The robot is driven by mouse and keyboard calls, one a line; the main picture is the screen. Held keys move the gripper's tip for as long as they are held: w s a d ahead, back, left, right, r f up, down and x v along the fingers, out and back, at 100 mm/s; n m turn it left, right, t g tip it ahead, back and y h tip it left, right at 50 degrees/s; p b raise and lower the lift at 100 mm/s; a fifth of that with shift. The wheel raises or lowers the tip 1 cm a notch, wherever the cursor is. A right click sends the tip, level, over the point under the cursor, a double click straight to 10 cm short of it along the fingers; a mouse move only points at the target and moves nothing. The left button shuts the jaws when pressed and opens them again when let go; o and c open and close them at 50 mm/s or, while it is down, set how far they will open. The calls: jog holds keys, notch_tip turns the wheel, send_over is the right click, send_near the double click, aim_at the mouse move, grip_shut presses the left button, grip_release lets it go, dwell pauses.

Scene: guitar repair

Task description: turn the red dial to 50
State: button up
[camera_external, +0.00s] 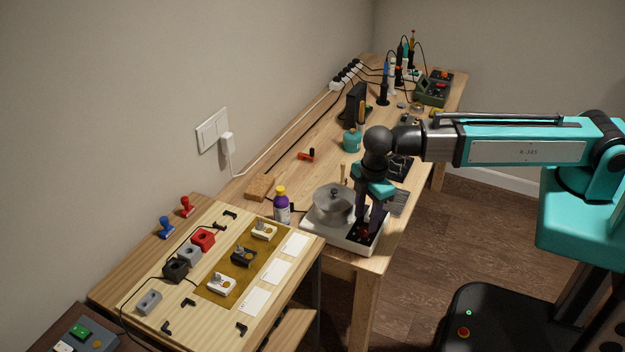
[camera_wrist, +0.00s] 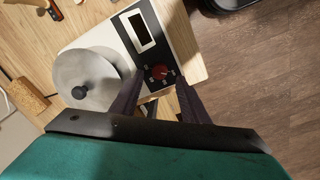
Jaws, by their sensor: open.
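The red dial (camera_wrist: 158,73) sits on the black panel of a white hot plate (camera_wrist: 183,38), beside a rectangular display (camera_wrist: 142,30). In the external view the dial (camera_external: 364,233) is a small red spot at the hot plate's front right corner. My gripper (camera_wrist: 155,100) is open, with its dark fingers pointing down at the panel. The fingers stand on either side of the dial, close to it. I cannot tell whether they touch it. The numbers around the dial are too small to read.
A lidded metal pot (camera_external: 333,204) stands on the hot plate, close to my gripper's left. A purple bottle (camera_external: 282,206) and a cork block (camera_external: 259,187) are nearby. A lower wooden board (camera_external: 160,265) with switches and blocks is in front. The bench's right edge is close.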

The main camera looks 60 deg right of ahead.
aim_at(364, 229)
jog(key=shift+w+d+f+p, duration=0.1)
jog(key=shift+f+p, duration=0.3)
jog(key=shift+f, duration=1.5)
jog(key=shift+c, duration=0.3)
grip_shut()
jog(key=shift+m, duration=0.5)
jog(key=m+b, duration=0.1)
jog(key=m, duration=0.3)
jog(key=shift+w+m, duration=0.1)
jog(key=shift+m, duration=0.2)
jog(key=m+b, duration=0.1)
jog(key=m, duration=0.5)
jog(key=shift+g, duration=0.3)
